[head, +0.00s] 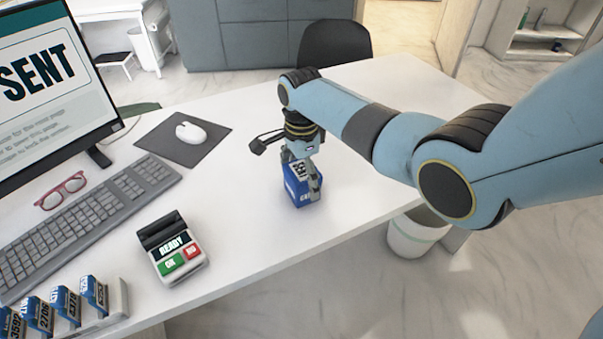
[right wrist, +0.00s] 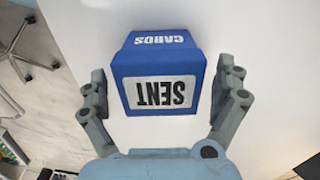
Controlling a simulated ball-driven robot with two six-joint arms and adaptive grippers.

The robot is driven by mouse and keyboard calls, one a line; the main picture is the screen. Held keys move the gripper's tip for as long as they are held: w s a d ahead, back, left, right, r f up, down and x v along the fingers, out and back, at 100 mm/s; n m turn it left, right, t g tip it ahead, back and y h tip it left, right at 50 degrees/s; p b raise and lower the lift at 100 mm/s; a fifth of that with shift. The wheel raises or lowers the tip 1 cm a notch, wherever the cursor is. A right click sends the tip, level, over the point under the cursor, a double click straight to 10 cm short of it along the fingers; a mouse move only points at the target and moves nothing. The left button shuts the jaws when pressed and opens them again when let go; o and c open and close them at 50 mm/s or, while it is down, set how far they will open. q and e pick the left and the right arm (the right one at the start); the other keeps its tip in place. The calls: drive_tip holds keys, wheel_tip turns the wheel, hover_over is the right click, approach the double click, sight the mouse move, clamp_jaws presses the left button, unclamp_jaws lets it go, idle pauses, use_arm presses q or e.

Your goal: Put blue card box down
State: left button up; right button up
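The blue card box (head: 297,192) appears to rest upright on the white table near its front edge, right of the card reader. My right gripper (head: 304,172) points down over it, one finger on each side. In the right wrist view, the blue card box (right wrist: 160,65) shows a white "SENT" label and "CARDS" lettering, both upside down. The fingers of my right gripper (right wrist: 165,88) stand apart, with narrow gaps between them and the box sides. My left gripper is out of view.
The card reader (head: 173,248) reads "READY". A rack (head: 117,308) of numbered blue cards stands front left. Keyboard (head: 85,221), red glasses (head: 61,190), monitor (head: 45,85) and mouse (head: 188,132) on its mat fill the left. The white table (head: 375,150) is clear around the box.

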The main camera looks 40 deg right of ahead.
drive_tip(key=shift+r, duration=0.2)
wheel_tip(320, 180, up, 12)
drive_tip(key=p, duration=0.1)
drive_tip(key=shift+p, duration=0.35)
idle(0.3)
